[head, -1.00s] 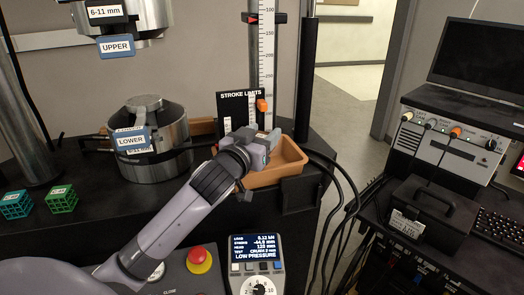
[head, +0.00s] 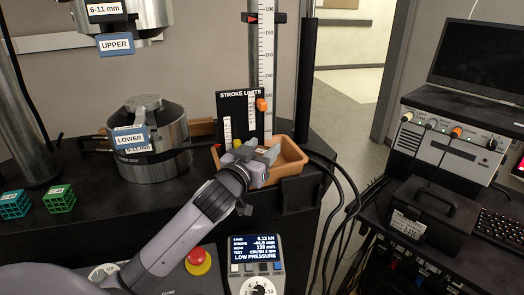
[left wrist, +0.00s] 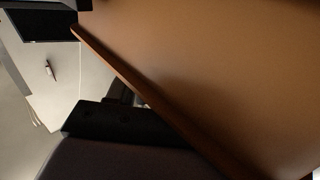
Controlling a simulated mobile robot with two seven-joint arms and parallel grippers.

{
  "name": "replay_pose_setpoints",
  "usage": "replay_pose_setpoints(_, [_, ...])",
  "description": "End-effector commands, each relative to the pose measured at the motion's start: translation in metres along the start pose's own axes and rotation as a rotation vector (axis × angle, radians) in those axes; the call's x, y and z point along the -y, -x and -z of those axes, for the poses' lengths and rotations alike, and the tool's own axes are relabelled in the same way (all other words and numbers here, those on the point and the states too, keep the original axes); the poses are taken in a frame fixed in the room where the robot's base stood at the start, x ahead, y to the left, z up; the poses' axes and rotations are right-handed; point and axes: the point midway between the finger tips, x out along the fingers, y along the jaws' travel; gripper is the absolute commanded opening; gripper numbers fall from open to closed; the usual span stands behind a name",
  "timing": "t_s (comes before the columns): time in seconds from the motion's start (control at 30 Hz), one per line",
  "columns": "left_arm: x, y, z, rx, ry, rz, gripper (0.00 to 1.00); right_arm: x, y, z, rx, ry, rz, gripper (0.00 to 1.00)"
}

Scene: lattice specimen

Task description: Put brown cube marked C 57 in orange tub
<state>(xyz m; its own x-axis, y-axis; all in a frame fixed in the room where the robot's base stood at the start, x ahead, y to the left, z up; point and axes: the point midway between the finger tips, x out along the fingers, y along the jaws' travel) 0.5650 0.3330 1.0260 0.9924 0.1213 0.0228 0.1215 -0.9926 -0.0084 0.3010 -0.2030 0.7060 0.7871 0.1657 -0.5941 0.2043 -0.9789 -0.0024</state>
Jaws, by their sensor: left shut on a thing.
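The orange tub (head: 291,162) stands on the black bench in front of the stroke-limits panel. My left gripper (head: 266,153) is over the tub, pointing down toward its inside. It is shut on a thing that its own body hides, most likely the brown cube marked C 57. I cannot make out that cube or its label in either view. In the left wrist view a broad tan surface with a darker edge, which looks like the tub (left wrist: 215,70), fills most of the picture. My right gripper is not in view.
A teal lattice cube (head: 14,204) and a green one (head: 59,199) sit at the bench's left. The lower platen (head: 150,145) stands left of the tub, with the stroke-limits panel (head: 239,103) behind it. Black cables run right of the tub. A control pendant (head: 257,262) is in front.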

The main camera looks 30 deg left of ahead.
Motion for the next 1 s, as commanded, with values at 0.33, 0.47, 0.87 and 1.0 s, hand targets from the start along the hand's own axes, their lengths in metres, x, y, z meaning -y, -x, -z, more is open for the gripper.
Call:
replay_pose_setpoints(0.33, [-0.003,0.001,-0.018,0.041,0.017,-0.002,0.62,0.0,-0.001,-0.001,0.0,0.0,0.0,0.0])
replay_pose_setpoints(0.47, [-0.003,0.001,-0.013,0.041,0.018,-0.003,0.62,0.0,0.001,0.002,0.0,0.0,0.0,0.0])
replay_pose_setpoints(0.87, [-0.002,0.049,-0.003,0.034,0.013,-0.003,0.62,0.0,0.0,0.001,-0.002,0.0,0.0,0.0])
replay_pose_setpoints(1.0, [-0.002,0.074,-0.001,0.03,0.012,-0.002,0.62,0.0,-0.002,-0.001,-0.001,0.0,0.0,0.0])
